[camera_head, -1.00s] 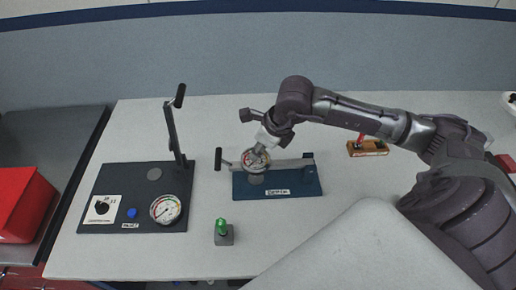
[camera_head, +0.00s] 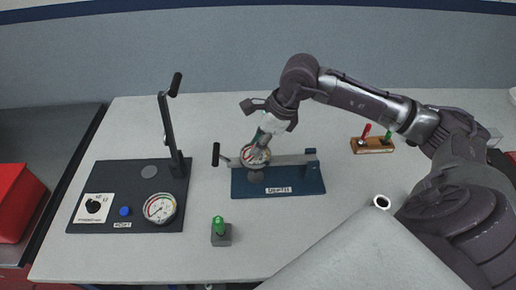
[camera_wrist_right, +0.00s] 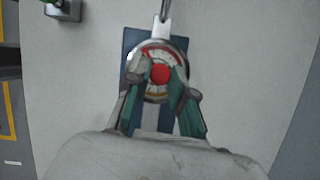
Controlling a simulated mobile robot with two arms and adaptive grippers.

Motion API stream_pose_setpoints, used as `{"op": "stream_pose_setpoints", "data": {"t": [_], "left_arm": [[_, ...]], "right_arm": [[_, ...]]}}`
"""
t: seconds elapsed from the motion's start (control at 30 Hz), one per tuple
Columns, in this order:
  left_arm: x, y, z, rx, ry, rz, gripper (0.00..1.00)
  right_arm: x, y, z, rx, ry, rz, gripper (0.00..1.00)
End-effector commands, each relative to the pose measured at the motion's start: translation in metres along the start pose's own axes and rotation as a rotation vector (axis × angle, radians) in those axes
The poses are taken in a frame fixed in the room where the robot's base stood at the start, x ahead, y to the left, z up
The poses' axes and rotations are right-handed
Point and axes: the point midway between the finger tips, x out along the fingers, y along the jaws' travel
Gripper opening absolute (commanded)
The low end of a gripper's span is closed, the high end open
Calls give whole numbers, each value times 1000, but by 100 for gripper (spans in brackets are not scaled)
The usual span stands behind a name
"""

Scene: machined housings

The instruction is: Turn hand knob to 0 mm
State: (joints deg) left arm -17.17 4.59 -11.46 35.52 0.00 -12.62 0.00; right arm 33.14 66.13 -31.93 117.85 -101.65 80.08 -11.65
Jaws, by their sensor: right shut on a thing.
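The blue depth fixture (camera_head: 305,181) stands on the table with a labelled front plate. A round dial (camera_head: 256,156) with red, white and yellow marks sits on its left part. It also shows in the right wrist view (camera_wrist_right: 158,47), with a red round knob (camera_wrist_right: 160,73) at its middle. My right gripper (camera_head: 262,140) comes down over the dial from above. In the wrist view its teal fingers (camera_wrist_right: 160,78) stand on both sides of the red knob and are shut on it. The fingers hide part of the dial; I cannot read its setting. My left gripper is not in view.
A dark panel (camera_head: 104,176) with a lever (camera_head: 168,125) and a gauge (camera_head: 160,208) lies at left. A small green-topped block (camera_head: 220,232) stands in front. A wooden block (camera_head: 372,146) with red and green levers is at right. A black-ended handle (camera_head: 215,154) sticks out left of the dial.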

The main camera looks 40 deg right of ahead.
Motion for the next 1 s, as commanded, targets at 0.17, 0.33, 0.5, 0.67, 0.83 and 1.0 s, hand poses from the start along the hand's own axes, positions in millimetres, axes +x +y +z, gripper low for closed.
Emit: {"op": "stream_pose_setpoints", "data": {"t": [0.17, 0.33, 0.5, 0.67, 0.83, 1.0], "left_arm": [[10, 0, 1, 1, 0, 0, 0], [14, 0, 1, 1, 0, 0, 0], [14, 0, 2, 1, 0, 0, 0], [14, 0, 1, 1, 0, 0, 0], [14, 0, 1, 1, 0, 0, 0], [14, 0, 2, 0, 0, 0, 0]], "right_arm": [[1, -1, 0, -79, 0, 31, 0], [0, -2, 0, -122, -1, 50, 0], [0, -2, 0, -137, 0, 57, 0], [0, -1, 0, -139, 0, 57, 0], [0, -1, 0, -138, 0, 56, 26], [0, -1, 0, -138, 0, 57, 48]]}}
